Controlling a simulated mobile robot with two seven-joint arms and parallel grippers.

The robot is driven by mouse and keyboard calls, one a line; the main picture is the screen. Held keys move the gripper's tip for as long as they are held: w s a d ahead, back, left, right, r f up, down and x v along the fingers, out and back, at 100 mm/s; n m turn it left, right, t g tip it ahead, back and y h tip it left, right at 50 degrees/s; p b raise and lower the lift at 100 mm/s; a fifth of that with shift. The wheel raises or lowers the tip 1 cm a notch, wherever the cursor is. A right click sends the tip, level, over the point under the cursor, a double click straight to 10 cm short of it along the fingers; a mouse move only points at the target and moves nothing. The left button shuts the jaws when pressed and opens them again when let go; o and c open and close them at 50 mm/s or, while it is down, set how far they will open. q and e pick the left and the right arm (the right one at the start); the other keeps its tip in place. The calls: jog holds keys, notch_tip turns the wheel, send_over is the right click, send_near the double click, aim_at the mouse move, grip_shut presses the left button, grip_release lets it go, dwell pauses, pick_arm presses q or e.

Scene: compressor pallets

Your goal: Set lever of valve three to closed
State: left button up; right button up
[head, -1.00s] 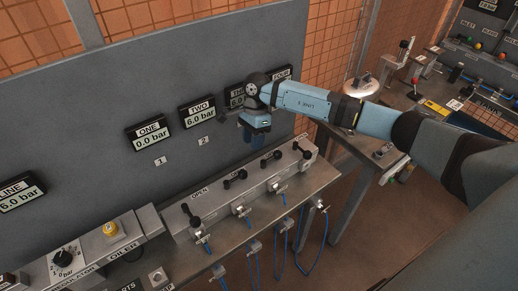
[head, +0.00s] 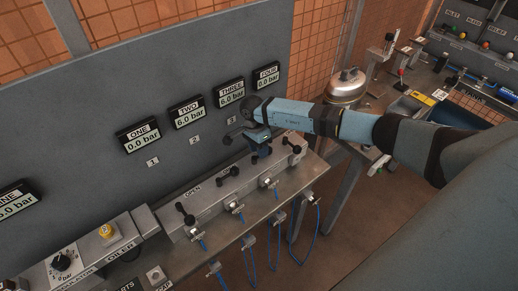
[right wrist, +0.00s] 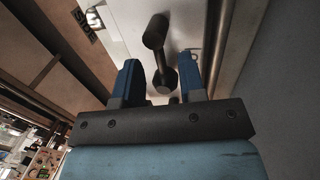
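A grey valve manifold (head: 208,194) lies on the bench with a row of black levers. The valve one lever (head: 186,213) and valve two lever (head: 228,176) show clear. My right gripper (head: 261,153) points down at valve three and largely hides its lever in the head view. In the right wrist view, a black lever (right wrist: 156,34) with a round knob lies between the two blue fingers of that gripper (right wrist: 160,80). The fingers are apart, with gaps beside the lever. The display for three (head: 229,92) reads about 6.0 bar. My left gripper is out of view.
The valve four lever (head: 294,147) stands just right of my right gripper. A grey upright panel (head: 80,125) rises behind, with displays one (head: 138,135), two (head: 187,111) and four (head: 266,77). Blue hoses (head: 318,225) hang off the front. A regulator knob (head: 62,260) is at lower left.

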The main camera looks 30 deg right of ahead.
jog(key=shift+s+f, duration=0.1)
jog(key=shift+f, duration=0.4)
grip_shut()
